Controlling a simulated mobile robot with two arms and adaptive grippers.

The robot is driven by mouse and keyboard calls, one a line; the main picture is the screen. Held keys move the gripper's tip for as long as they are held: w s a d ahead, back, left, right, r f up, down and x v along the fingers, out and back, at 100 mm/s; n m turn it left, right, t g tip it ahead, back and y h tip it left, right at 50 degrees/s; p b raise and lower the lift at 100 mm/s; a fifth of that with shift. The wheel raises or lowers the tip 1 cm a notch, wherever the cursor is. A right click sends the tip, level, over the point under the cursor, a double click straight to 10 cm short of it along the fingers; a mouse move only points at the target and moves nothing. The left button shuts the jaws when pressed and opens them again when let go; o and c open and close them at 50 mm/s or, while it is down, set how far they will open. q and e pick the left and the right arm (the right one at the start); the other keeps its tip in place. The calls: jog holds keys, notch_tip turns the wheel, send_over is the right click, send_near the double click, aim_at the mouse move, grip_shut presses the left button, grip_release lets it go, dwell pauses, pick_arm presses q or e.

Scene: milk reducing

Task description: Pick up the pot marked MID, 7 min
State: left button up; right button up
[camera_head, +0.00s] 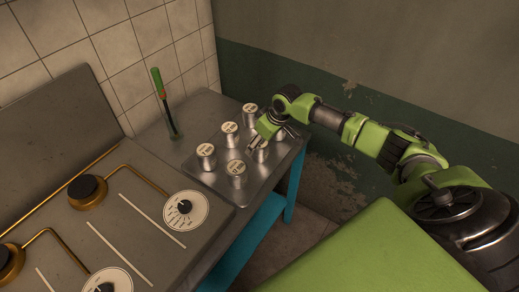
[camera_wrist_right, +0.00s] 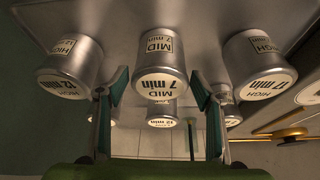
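The pot marked MID, 7 min (camera_wrist_right: 160,62) is a small silver metal cylinder with a pale round lid label, centred in the right wrist view, which is upside down. In the head view it appears to be the middle pot of the near row (camera_head: 261,154), partly hidden by my gripper. My right gripper (camera_head: 259,139) is at this pot. In the right wrist view its fingers (camera_wrist_right: 158,84) are spread, one on each side of the pot's lid end, with a gap on both sides. No grip on it shows. My left gripper is not in view.
Neighbouring pots stand close on both sides: HIGH 12 min (camera_wrist_right: 72,68) and HIGH 17 min (camera_wrist_right: 258,65). More pots (camera_head: 205,155) stand behind on the metal tray (camera_head: 213,181). A green-handled tool (camera_head: 158,84) stands upright at the back. The stove (camera_head: 130,215) is to the left.

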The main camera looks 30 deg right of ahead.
jog(key=c, duration=0.9)
jog(key=shift+w+r, duration=0.1)
